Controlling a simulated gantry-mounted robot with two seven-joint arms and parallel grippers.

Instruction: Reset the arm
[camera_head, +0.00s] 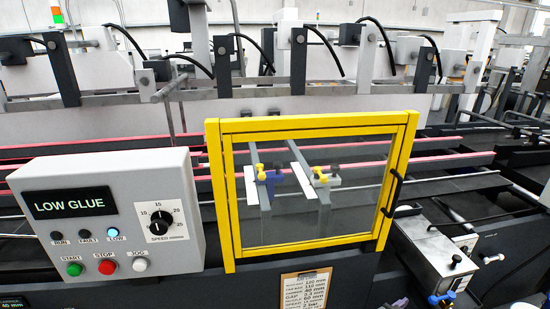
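Neither of my grippers shows in the head view. The task's arm cannot be singled out for sure.
The control box has a green START button (74,269), a red STOP button (105,267) and a speed dial (160,221). A settings card (304,289) hangs below the door. A metal box (430,250) with a blue valve (441,299) stands right. Rails and cables run behind.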

